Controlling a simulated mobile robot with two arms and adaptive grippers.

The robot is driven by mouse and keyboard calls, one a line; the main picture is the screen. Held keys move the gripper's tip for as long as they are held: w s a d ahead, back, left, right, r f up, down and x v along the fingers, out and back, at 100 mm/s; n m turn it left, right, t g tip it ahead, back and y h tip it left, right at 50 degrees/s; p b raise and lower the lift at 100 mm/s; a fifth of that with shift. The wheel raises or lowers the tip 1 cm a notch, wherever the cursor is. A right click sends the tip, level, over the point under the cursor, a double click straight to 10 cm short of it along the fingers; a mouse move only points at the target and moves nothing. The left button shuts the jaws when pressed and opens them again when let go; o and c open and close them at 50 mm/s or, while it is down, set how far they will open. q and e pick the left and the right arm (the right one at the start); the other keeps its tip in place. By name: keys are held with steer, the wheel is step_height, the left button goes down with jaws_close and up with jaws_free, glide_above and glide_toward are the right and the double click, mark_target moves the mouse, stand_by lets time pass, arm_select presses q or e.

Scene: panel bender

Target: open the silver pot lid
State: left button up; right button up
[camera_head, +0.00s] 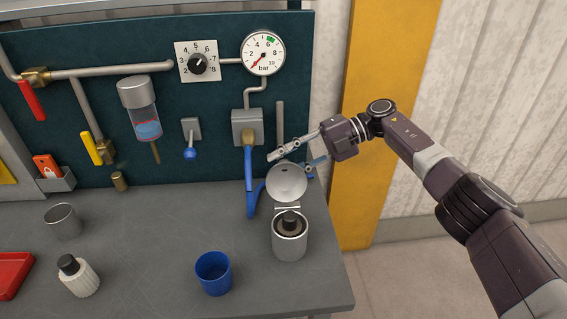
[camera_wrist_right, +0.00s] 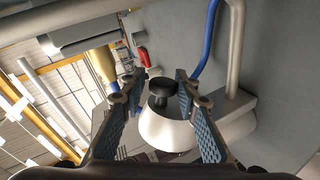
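The silver pot (camera_head: 290,243) stands near the right end of the bench, with a dark knob-like thing in its mouth. Its round lid (camera_head: 287,184) stands raised on a hinge at the pot's back, inner face toward the head camera. My right gripper (camera_head: 298,163) is open by the lid's upper edge, its fingers spread and pointing left; I cannot tell whether they touch it. In the right wrist view a pale rounded piece with a black knob (camera_wrist_right: 162,92) shows between the open fingers, apparently the lid. My left gripper is in neither view.
A blue cup (camera_head: 213,274) stands left of the pot. A white bottle with a black cap (camera_head: 80,278), a grey cup (camera_head: 63,221) and a red tray (camera_head: 10,274) are farther left. The bench middle is clear.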

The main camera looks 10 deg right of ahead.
steer(key=shift+o, duration=0.7)
steer(key=v, duration=0.7)
steer(key=shift+d, duration=0.2)
